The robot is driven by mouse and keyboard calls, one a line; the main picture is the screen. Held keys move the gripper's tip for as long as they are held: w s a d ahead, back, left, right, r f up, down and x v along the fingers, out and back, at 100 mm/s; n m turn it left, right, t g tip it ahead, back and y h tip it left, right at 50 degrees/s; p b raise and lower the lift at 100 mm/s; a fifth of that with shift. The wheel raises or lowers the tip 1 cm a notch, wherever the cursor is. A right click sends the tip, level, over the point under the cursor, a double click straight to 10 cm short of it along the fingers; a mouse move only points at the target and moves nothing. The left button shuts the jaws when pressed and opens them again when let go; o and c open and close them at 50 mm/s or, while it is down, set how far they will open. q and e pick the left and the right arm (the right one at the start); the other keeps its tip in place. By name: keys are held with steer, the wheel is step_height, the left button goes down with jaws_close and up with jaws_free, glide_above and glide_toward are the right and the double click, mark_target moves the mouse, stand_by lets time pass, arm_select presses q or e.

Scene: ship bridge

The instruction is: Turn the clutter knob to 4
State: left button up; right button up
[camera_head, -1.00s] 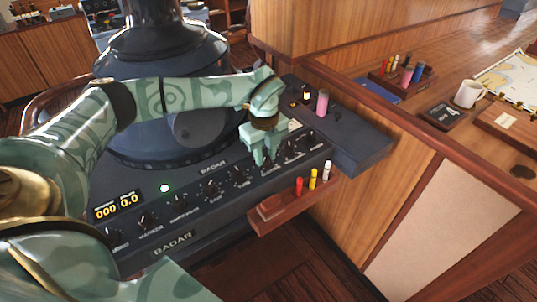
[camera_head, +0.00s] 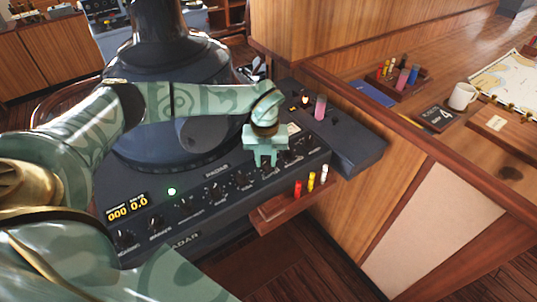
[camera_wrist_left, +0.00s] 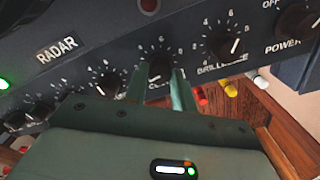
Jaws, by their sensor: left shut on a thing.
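The radar panel (camera_head: 205,205) carries a row of black knobs with white numbers. My left gripper (camera_head: 265,160) points down at this row, in its right half. In the left wrist view its two fingers (camera_wrist_left: 160,88) are shut on the sides of the clutter knob (camera_wrist_left: 158,64). The knob's label is mostly hidden behind the fingers; only its first letters show. A 6 shows above the knob, but its pointer direction cannot be made out clearly. My right gripper is not in view.
The brilliance knob (camera_wrist_left: 228,44) and power knob (camera_wrist_left: 299,18) sit to the right of the gripped knob, with another knob (camera_wrist_left: 110,84) to the left. A wooden ledge (camera_head: 272,212) with red, yellow and white pegs juts out below the panel. A mug (camera_head: 462,97) stands on the counter.

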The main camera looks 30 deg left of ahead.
arm_select(q)
steer(key=m+p, duration=0.2)
steer(key=m, duration=0.1)
steer(key=shift+r+m, duration=0.15)
steer(key=shift+m, duration=0.15)
steer(key=m+p, duration=0.1)
steer(key=m, duration=0.2)
steer(key=shift+m+p, duration=0.3)
steer(key=shift+p, duration=0.1)
steer(key=m+p, duration=0.1)
steer(key=m, duration=0.3)
steer(key=shift+d+p, duration=0.1)
steer(key=shift+p, duration=0.25)
steer(key=shift+m+p, duration=0.4)
steer(key=shift+m, duration=1.1)
steer(key=shift+s+m, duration=0.1)
steer(key=shift+m, duration=0.2)
